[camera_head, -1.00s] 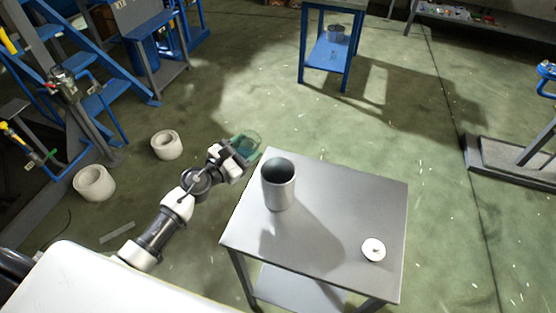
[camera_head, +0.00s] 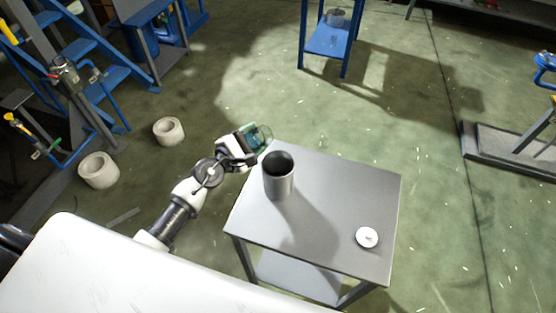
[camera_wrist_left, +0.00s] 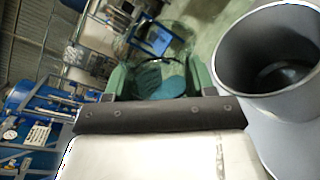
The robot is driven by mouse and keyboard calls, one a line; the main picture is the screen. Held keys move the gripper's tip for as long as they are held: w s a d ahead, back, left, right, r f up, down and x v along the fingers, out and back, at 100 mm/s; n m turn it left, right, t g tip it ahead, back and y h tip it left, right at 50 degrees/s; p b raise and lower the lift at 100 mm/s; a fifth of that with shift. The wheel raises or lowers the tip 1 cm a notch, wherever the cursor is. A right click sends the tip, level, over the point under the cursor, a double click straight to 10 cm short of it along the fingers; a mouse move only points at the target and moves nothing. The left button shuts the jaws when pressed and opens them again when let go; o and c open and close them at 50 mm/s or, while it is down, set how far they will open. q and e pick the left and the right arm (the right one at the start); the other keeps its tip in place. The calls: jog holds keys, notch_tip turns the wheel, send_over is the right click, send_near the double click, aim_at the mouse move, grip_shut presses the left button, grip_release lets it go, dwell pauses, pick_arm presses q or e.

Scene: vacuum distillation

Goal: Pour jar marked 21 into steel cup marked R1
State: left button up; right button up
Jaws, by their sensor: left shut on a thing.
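My left gripper (camera_head: 244,143) is shut on a clear glass jar (camera_head: 260,135), held tilted beside the upper left rim of the steel cup. The jar also shows between the fingers in the left wrist view (camera_wrist_left: 160,62), with something dark greenish inside. The steel cup (camera_head: 278,180) stands upright on the table (camera_head: 340,190), near its left edge. In the left wrist view the cup's open mouth (camera_wrist_left: 270,50) is right of the jar, apart from it. The marks 21 and R1 cannot be read. My right gripper is not in view.
A round white lid-like piece (camera_head: 367,237) lies on the table's near right part. The rest of the tabletop is bare. Two pale hollow cylinders (camera_head: 98,170) stand on the floor at left. A blue table (camera_head: 327,42) stands at the back.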

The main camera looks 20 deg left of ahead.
pick_arm(q)
jog(key=shift+f+m, duration=0.3)
jog(key=shift+m, duration=0.3)
jog(key=shift+r+m+y+p, duration=0.2)
jog(key=shift+r+m+p, duration=0.3)
jog(key=shift+m, duration=0.3)
jog(key=shift+r+m+y+p, duration=0.2)
jog(key=shift+r+m+p, duration=0.2)
jog(key=shift+m, duration=0.4)
dwell(0.9)
jog(key=shift+s+d+f+m+p, duration=0.2)
jog(key=shift+d+f+m+p, duration=0.2)
jog(key=shift+d+m, duration=0.3)
dwell(0.8)
jog(key=shift+d+r+m+y+p, duration=0.2)
jog(key=shift+r+m+y+p, duration=0.25)
jog(key=shift+m+p, duration=0.65)
dwell(1.2)
